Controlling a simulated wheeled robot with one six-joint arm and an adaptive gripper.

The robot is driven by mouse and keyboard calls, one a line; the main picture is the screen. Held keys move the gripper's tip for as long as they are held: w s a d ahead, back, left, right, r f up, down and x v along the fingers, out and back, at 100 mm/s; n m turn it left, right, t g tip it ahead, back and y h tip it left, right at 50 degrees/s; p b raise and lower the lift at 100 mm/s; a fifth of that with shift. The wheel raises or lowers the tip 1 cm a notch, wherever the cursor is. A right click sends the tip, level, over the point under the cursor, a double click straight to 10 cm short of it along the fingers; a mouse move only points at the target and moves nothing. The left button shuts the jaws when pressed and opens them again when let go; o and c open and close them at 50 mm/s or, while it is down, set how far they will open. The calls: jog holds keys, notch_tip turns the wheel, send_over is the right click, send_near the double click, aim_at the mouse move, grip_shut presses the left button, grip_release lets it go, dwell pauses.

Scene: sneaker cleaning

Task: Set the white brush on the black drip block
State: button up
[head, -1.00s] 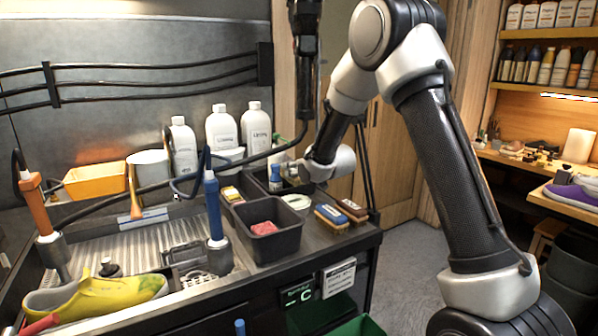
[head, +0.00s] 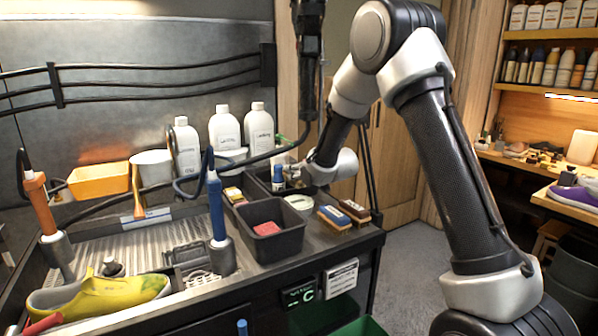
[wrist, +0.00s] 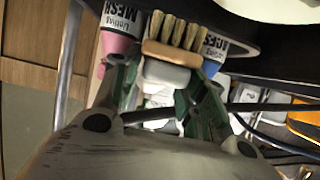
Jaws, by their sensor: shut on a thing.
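My gripper is shut on a brush (wrist: 168,76), which has a white back, a wooden body and pale bristles. The gripper's green-and-dark fingers (wrist: 165,88) lie on either side of the white back in the wrist view. In the head view my wrist reaches over the back right of the bench, and the brush is too small or hidden to make out. A black ridged block (head: 186,252) lies at the right of the ribbed sink tray and may be the drip block; I cannot be sure. It is well left of my gripper.
A blue nozzle (head: 216,205) stands upright between the sink and a black bin (head: 268,243). Blue (head: 334,217) and brown (head: 354,209) brushes lie on the right edge. White bottles (head: 224,130) stand behind. A yellow shoe (head: 100,294) lies in front.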

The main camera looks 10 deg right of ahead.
jog(key=shift+f, duration=0.15)
jog(key=o, duration=1.1)
jog(key=s+d+r+m+g+h, duration=0.1)
jog(key=s+d+r, duration=0.35)
jog(key=s, duration=0.55)
jog(key=s+d+r+m+g+h, duration=0.1)
jog(key=s+d+r+g+h, duration=0.15)
jog(key=s+d, duration=0.45)
jog(key=s+d+r+g, duration=0.1)
jog(key=s+d+r, duration=0.25)
jog(key=s, duration=0.85)
jog(key=s+g, duration=0.1)
jog(key=s, duration=0.6)
jog(key=s+d+m+g, duration=0.1)
jog(key=s, duration=0.6)
jog(key=s+d+g, duration=0.1)
jog(key=s+g, duration=0.1)
jog(key=s, duration=0.5)
jog(key=shift+s+r+m+h, duration=0.2)
jog(key=shift+s+m+h, duration=0.1)
jog(key=shift+s+h, duration=0.1)
